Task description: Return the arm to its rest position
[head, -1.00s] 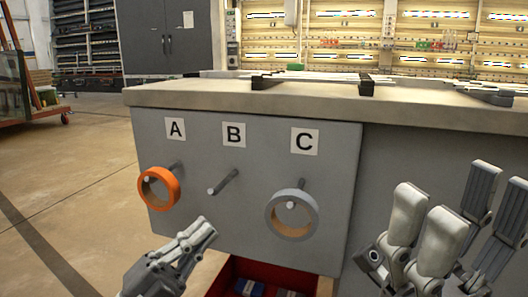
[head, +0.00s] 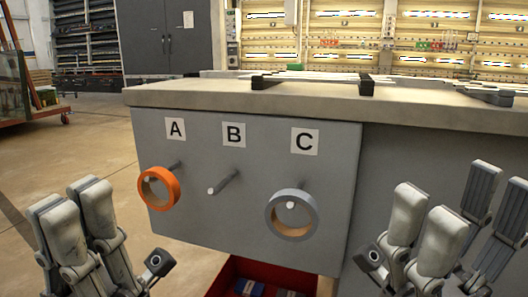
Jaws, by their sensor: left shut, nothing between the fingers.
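My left gripper (head: 72,205) is at the lower left of the head view, its fingers pointing up. It is shut and empty, apart from the panel and its rings. My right gripper (head: 455,203) is at the lower right, with a gap between its fingers and nothing seen in it. The grey panel (head: 225,155) carries pegs labelled A, B and C. An orange ring (head: 172,190) hangs on peg A. Peg B (head: 224,182) is bare. A grey ring (head: 311,211) hangs on peg C.
A red drawer or bin (head: 226,273) with blue and grey items shows below the panel. The bench top (head: 215,97) overhangs the panel and holds dark supports (head: 366,84). Open floor (head: 95,135) lies to the left.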

